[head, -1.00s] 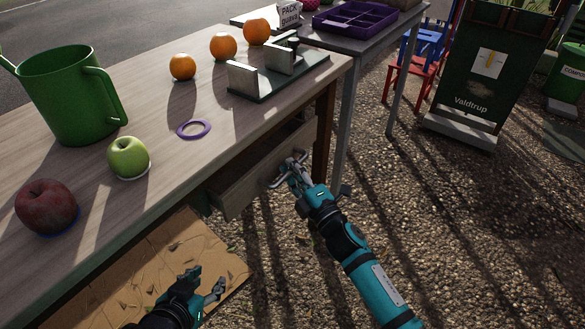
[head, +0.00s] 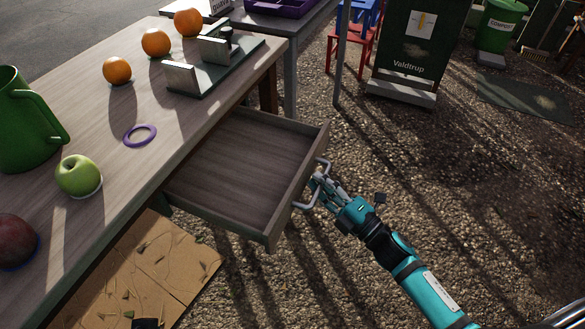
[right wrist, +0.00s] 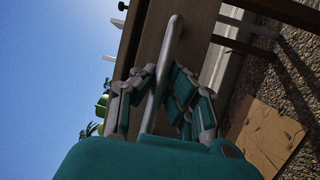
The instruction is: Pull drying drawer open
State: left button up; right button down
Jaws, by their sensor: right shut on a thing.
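The drying drawer (head: 236,172) is a wooden drawer that stands well out from the front of the wooden table (head: 105,215). Its inside shows and looks empty. A metal bar handle (head: 319,192) is on its front board; the handle also shows in the right wrist view (right wrist: 170,60). My right gripper (head: 318,186) is shut on the handle, with its fingers on both sides of the bar in the right wrist view (right wrist: 160,85). My left gripper cannot be made out in the head view; only a dark bit shows at the bottom edge.
Cardboard (head: 150,265) lies below. Gravel (head: 430,190) is clear to the right.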

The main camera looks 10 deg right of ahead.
pick_arm(q)
jog(key=shift+x, duration=0.95)
pick_arm(e)
jog(key=shift+s+d+r, duration=0.1)
jog(key=shift+s+d, duration=0.5)
jog(key=shift+d, duration=0.2)
jog(key=shift+s+d, duration=0.55)
jog(key=shift+d, duration=0.25)
jog(key=c, duration=1.3)
grip_release()
jog(key=shift+c, duration=0.2)
jog(key=v, duration=1.2)
